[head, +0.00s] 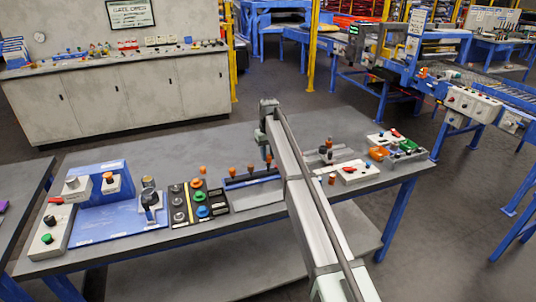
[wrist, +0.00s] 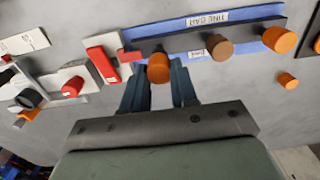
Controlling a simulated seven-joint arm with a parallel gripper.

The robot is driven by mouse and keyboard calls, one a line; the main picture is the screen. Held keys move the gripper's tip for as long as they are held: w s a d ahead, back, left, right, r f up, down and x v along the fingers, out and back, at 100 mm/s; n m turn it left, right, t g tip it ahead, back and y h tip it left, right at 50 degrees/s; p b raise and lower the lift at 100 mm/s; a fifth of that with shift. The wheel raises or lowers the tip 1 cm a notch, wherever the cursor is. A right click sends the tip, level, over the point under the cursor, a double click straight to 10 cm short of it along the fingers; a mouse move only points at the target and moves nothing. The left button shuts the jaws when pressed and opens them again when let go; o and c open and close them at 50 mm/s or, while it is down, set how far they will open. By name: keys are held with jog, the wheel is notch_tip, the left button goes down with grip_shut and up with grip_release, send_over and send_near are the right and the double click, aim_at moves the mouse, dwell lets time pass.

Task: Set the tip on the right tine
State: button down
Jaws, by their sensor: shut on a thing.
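The tine bar (head: 238,183) is a dark strip on a blue base, standing on the table. In the wrist view the tine bar (wrist: 187,41) has its label upside down. My gripper (head: 267,154) is over the right end of the bar. In the wrist view my gripper (wrist: 159,77) is shut on an orange tip (wrist: 158,68) at the bar's left end in that picture. A brown tip (wrist: 218,47) and another orange tip (wrist: 279,40) stand along the bar. Whether the held tip touches its tine is hidden.
A red block (wrist: 103,66) on a pale plate lies close to the held tip.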

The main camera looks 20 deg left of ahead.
jog(key=shift+f, duration=0.65)
dwell(1.1)
jog(key=c, duration=0.8)
grip_release()
jog(key=shift+r, duration=0.2)
jog(key=shift+r, duration=3.8)
